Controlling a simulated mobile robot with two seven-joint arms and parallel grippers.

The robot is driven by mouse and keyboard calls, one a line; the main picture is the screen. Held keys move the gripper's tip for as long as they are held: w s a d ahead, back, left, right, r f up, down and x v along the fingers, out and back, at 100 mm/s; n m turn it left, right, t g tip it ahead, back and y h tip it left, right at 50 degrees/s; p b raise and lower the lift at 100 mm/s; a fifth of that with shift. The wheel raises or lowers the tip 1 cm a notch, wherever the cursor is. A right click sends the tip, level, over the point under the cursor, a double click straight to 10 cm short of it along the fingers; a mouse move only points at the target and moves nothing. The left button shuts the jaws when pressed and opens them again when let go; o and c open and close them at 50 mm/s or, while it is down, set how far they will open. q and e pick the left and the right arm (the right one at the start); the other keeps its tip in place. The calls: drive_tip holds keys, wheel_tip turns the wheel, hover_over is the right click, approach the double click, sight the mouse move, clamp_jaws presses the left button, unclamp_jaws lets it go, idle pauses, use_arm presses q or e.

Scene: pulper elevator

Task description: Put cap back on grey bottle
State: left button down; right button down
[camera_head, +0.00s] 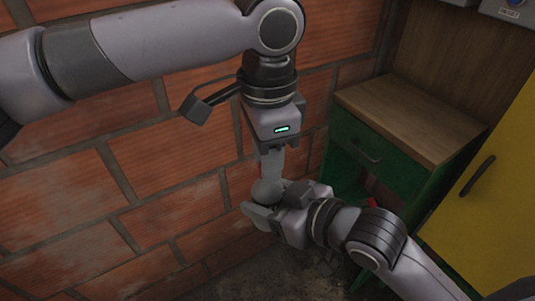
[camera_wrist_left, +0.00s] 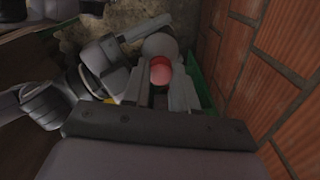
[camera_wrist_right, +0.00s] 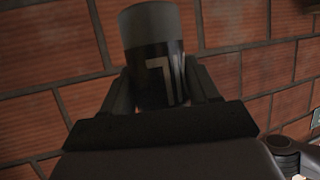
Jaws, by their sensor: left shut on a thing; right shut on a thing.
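My left gripper (camera_head: 270,168) points down in front of the brick wall and is shut on the red cap (camera_wrist_left: 160,70), which shows between its fingers in the left wrist view. Just below, my right gripper (camera_head: 268,208) is shut on the grey bottle (camera_wrist_right: 150,24), whose dark label with light marks faces the right wrist camera. The bottle's rounded grey part (camera_head: 267,190) shows in the head view directly under the left fingers. In the left wrist view the cap lines up over the pale bottle (camera_wrist_left: 160,44). Whether cap and bottle touch is hidden by the fingers.
A brick wall (camera_head: 160,165) stands close behind both grippers. A green cabinet with a wooden top (camera_head: 405,115) stands to the right, near a yellow door (camera_head: 495,190). The rough floor (camera_head: 260,278) below the grippers looks mostly clear.

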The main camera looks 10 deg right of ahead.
use_arm(q)
drive_tip(key=c, duration=0.9)
unclamp_jaws()
drive_tip(key=shift+r, duration=2.3)
drive_tip(key=shift+r+n, duration=1.3)
drive_tip(key=shift+r, duration=0.45)
drive_tip(key=shift+c, duration=0.3)
drive_tip(key=shift+f, duration=0.1)
drive_tip(key=shift+f, duration=3.95)
